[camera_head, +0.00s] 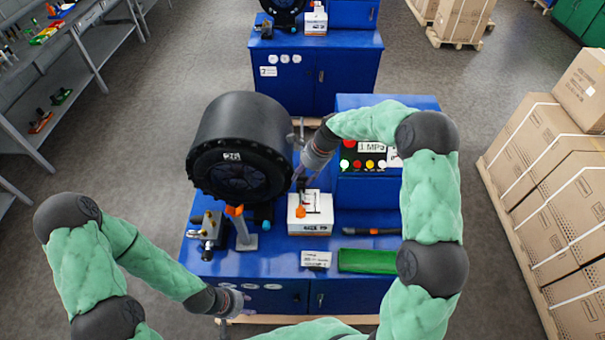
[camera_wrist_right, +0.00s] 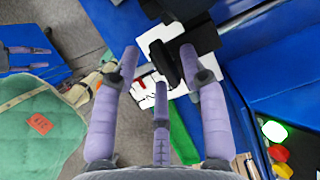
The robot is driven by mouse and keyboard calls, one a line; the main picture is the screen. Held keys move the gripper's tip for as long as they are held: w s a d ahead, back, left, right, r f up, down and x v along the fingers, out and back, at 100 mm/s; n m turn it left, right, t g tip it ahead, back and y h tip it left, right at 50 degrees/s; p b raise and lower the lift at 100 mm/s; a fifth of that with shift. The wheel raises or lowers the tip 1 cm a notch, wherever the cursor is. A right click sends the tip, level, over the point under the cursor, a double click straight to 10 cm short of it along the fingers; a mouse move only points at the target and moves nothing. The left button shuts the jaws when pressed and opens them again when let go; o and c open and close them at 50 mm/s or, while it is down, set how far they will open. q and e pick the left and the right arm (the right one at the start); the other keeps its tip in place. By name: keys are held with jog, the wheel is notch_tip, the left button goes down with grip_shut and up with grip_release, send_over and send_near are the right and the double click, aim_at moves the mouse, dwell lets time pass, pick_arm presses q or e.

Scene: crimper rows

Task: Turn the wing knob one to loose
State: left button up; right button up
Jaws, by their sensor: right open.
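The large black crimper drum (camera_head: 240,145) stands on the near blue cabinet (camera_head: 270,262). A grey cross-shaped part (camera_head: 296,137) shows at the drum's right side; I cannot tell if it is wing knob one. My right gripper (camera_head: 301,180) is just right of the drum, above a white box (camera_head: 311,222). In the right wrist view, its purple fingers (camera_wrist_right: 159,58) are spread open, and a dark elongated piece (camera_wrist_right: 165,64) shows between the tips. I cannot tell whether they touch it. My left gripper (camera_head: 224,312) is low at the cabinet's front; its fingers are barely visible.
A control panel (camera_head: 366,157) with coloured buttons stands behind my right arm. A green tray (camera_head: 367,261), a dark tool (camera_head: 370,231) and a white card (camera_head: 316,259) lie on the cabinet top. Cartons (camera_head: 555,190) stand right, shelving (camera_head: 75,70) left.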

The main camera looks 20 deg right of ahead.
jog(key=shift+w+a+f, duration=0.1)
jog(key=shift+f, duration=0.15)
grip_shut()
jog(key=n+g, duration=0.1)
jog(key=n, duration=0.1)
jog(key=n+b, duration=0.1)
jog(key=n, duration=0.1)
jog(key=shift+w+n+g, duration=0.1)
jog(key=shift+n+g, duration=0.3)
jog(key=n, duration=0.2)
jog(key=n+g, duration=0.1)
jog(key=n, duration=0.1)
jog(key=shift+w+n+g+h+b, duration=0.1)
jog(key=shift+n+g+h+b, duration=0.2)
jog(key=shift+b, duration=0.05)
jog(key=n+g+h, duration=0.1)
jog(key=n, duration=0.3)
jog(key=shift+w, duration=0.15)
jog(key=shift+n+g+h+b, duration=0.45)
jog(key=shift+n+h, duration=0.35)
jog(key=shift+n, duration=1.5)
